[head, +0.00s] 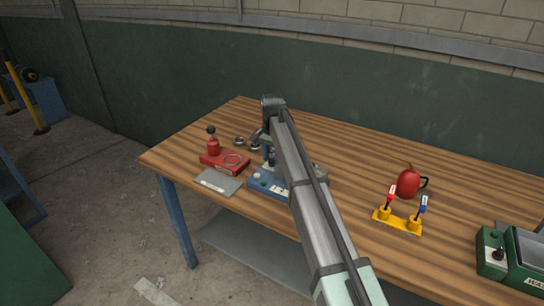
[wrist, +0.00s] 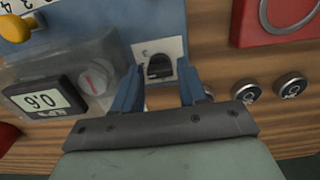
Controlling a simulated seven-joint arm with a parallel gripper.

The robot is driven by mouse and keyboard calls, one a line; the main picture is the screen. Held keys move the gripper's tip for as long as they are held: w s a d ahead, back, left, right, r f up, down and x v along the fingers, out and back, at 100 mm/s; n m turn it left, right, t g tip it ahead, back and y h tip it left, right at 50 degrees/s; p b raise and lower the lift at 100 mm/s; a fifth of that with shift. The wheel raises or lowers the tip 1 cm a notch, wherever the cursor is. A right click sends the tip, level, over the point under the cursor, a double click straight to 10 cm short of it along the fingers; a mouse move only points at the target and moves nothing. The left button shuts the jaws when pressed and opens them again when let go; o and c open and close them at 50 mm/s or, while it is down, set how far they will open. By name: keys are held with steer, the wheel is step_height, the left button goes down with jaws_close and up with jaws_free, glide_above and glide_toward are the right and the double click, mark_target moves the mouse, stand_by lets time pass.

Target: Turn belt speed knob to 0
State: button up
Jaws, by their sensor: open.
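No knob is legibly marked as belt speed. A green machine (head: 528,262) at the right edge of the head view has a box with a black knob (head: 498,254); its lettering is cut off and the knob's setting cannot be read. My gripper (wrist: 157,72) is open in the wrist view, its two blue fingers apart with nothing clearly held. Between and beyond the fingers is a pale plate with a dark opening (wrist: 159,64). In the head view my arm hides the gripper, around the blue device (head: 265,182), far left of the green machine.
A red device (head: 222,161) with a black-ball lever and a grey plate (head: 216,182) lie left. A red jug (head: 408,184) and yellow stand (head: 397,221) are between arm and green machine. The wrist view shows a display (wrist: 40,101), yellow knob (wrist: 13,27) and metal cylinders (wrist: 291,86).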

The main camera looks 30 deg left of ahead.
steer(key=c, duration=0.8)
steer(key=shift+o, duration=0.2)
steer(key=shift+n, duration=0.3)
steer(key=n, duration=0.3)
steer(key=shift+n, duration=0.3)
steer(key=n, duration=0.4)
steer(key=shift+n, duration=0.3)
steer(key=n, duration=0.4)
steer(key=shift+n, duration=2.5)
